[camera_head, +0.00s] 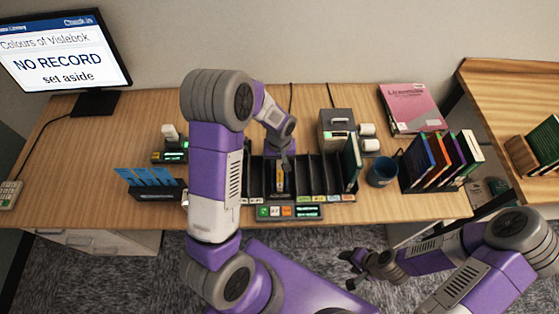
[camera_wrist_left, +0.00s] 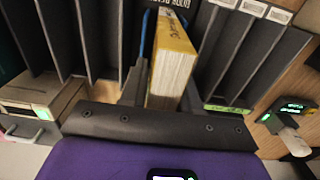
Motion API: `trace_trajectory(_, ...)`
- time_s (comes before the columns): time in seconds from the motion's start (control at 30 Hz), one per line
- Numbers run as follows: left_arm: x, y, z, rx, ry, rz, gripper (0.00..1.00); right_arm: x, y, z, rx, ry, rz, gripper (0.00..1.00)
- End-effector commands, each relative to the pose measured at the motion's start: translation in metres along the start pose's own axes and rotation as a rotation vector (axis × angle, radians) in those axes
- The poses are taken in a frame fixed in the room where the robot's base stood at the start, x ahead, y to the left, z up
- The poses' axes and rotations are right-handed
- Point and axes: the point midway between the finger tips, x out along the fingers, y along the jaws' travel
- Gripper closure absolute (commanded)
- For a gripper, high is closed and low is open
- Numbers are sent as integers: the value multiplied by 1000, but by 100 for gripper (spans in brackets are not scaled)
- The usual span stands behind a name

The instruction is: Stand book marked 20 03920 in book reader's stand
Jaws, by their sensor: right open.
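A yellow book (camera_head: 281,181) stands in a slot of the dark rack (camera_head: 318,186), with pale page edges; it also shows in the left wrist view (camera_wrist_left: 172,62). Its marking is not readable. My left gripper (camera_head: 283,160) is over it, with a finger on each side in the left wrist view (camera_wrist_left: 164,92); whether they press on it I cannot tell. A small dark device (camera_head: 170,156) with a green display and a white part stands left of the rack; I cannot tell whether it is the book reader. My right gripper (camera_head: 355,270) is open and empty, beyond the desk's front edge.
A monitor (camera_head: 66,55) reads "NO RECORD set aside". Blue cards (camera_head: 150,177) stand in a holder. Desk between monitor and device is clear.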

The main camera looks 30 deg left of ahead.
Motion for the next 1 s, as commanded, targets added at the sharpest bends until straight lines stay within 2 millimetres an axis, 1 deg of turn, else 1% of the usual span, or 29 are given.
trace_trajectory(0.03,0,0,0,0,0,0,60,0,0,0,0,0,0,45)
trace_trajectory(0.13,0,0,0,0,0,0,45,0,0,0,0,0,0,45)
trace_trajectory(0.17,0,0,0,0,0,0,43,0,0,0,0,0,0,45)
trace_trajectory(0.47,-3,0,0,0,0,0,43,-1,0,0,0,0,0,45)
trace_trajectory(0.57,-13,0,0,0,2,1,43,-2,-1,0,0,0,0,45)
trace_trajectory(0.8,-55,1,-1,0,4,2,43,-7,-2,0,0,0,0,45)
trace_trajectory(0.9,-67,0,-1,0,3,2,43,-8,-3,0,0,0,0,45)
trace_trajectory(1.0,-74,0,0,0,1,1,43,-8,-3,0,0,0,0,45)
